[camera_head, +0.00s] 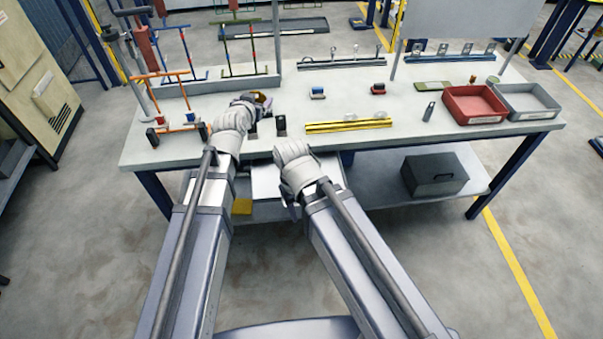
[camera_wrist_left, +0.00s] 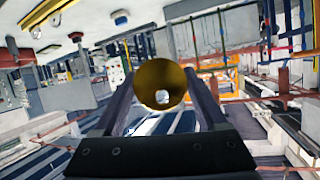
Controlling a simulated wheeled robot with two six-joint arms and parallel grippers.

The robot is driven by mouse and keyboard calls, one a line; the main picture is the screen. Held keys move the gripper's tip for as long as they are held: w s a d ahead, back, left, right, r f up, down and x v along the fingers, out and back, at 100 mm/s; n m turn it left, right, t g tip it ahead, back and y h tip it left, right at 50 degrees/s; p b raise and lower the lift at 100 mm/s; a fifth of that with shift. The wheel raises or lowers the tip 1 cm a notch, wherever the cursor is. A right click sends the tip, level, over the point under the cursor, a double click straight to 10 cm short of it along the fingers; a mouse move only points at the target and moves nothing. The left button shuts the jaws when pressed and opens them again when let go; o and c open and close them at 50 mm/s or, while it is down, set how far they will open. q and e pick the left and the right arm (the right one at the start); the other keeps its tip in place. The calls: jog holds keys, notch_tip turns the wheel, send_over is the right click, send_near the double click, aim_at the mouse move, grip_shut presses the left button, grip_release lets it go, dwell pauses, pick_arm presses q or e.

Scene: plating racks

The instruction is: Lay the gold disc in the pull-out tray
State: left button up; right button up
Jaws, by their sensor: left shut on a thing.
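The gold disc (camera_wrist_left: 150,85) stands between the two dark fingers of my left gripper (camera_wrist_left: 160,100) in the left wrist view. It shows face-on, with a small hole low in its face. In the head view the disc (camera_head: 261,98) is a small gold shape at my left gripper (camera_head: 252,103), above the left part of the worktable. The pull-out tray (camera_head: 266,183) appears as a pale surface below the table's front edge, between my arms, partly hidden. My right gripper (camera_head: 292,207) is low at the tray's right side; its fingers are mostly hidden by the wrist.
The worktable (camera_head: 400,150) carries yellow rails (camera_head: 348,126), a red bin (camera_head: 474,104) and a grey bin (camera_head: 528,101) at right. Coloured racks (camera_head: 165,75) stand at left. A dark box (camera_head: 434,174) sits on the lower shelf. The table's middle has free room.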

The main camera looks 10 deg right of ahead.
pick_arm(q)
jog(key=shift+s+f, duration=0.1)
jog(key=shift+s, duration=0.15)
jog(key=h+b, duration=0.1)
jog(key=b, duration=2)
send_over(278, 176)
notch_tip(278, 176, down, 20)
jog(key=shift+m, duration=0.4)
notch_tip(278, 176, down, 6)
jog(key=b, duration=0.6)
jog(key=shift+f, duration=0.2)
jog(key=shift+f, duration=0.1)
notch_tip(278, 176, down, 4)
jog(key=b, duration=0.3)
jog(key=shift+r+b, duration=0.25)
jog(key=shift+b, duration=0.05)
jog(key=shift+f, duration=0.15)
jog(key=o, duration=1.3)
